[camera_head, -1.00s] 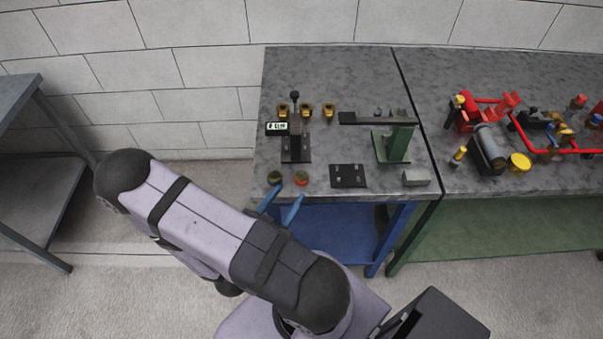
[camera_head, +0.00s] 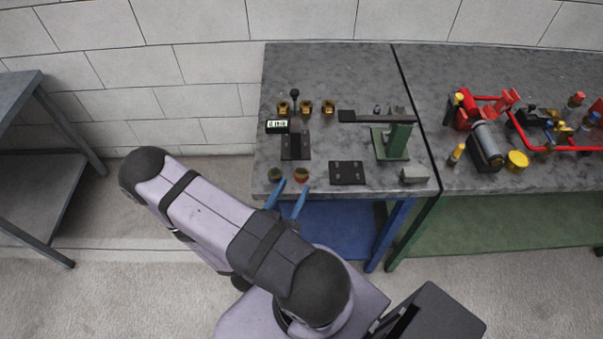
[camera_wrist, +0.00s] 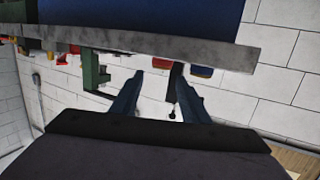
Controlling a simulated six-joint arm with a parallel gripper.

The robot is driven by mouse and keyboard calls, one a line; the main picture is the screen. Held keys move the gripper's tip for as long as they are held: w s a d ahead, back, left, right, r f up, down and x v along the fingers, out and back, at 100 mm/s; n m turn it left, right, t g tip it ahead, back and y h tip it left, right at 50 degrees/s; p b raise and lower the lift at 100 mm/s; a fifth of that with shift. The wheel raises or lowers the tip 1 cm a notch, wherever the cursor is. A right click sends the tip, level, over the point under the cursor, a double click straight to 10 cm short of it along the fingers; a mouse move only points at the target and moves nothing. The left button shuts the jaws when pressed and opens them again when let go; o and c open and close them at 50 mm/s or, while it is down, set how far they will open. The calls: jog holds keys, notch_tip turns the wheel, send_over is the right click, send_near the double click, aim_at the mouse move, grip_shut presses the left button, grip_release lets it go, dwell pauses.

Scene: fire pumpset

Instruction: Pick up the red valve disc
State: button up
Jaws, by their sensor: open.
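The red valve disc (camera_head: 302,174) lies near the front edge of the left workbench, with a brownish top and a red rim. A similar disc with a dark green top (camera_head: 275,174) sits to its left. My gripper (camera_head: 294,187) has two blue fingers, open and empty, with the tips at the bench's front edge just short of the discs. In the wrist view my gripper (camera_wrist: 162,82) shows its fingers apart, with the red disc (camera_wrist: 162,64) seen in the gap between them. A blue-sided disc (camera_wrist: 201,71) is right of the gap. No contact is visible.
A black plate (camera_head: 347,173), a grey block (camera_head: 413,175) and a green stand (camera_head: 393,142) are to the right on the bench (camera_head: 330,70). A black fixture (camera_head: 296,146), a small display (camera_head: 277,127) and brass fittings (camera_head: 306,107) stand behind the discs.

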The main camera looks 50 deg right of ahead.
aim_at(301, 173)
jog(key=shift+d, duration=0.15)
jog(key=shift+w+d+f+p, duration=0.1)
jog(key=shift+w+d+p, duration=0.15)
jog(key=shift+d+p, duration=0.3)
jog(key=shift+f+p+x, duration=0.2)
jog(key=shift+p+x, duration=0.55)
jog(key=shift+x, duration=1.1)
jog(key=shift+w+a, duration=0.1)
jog(key=shift+w, duration=0.1)
jog(key=c, duration=0.9)
jog(key=shift+r, duration=0.15)
jog(key=shift+c, duration=0.2)
notch_tip(301, 173, up, 10)
jog(key=p, duration=0.2)
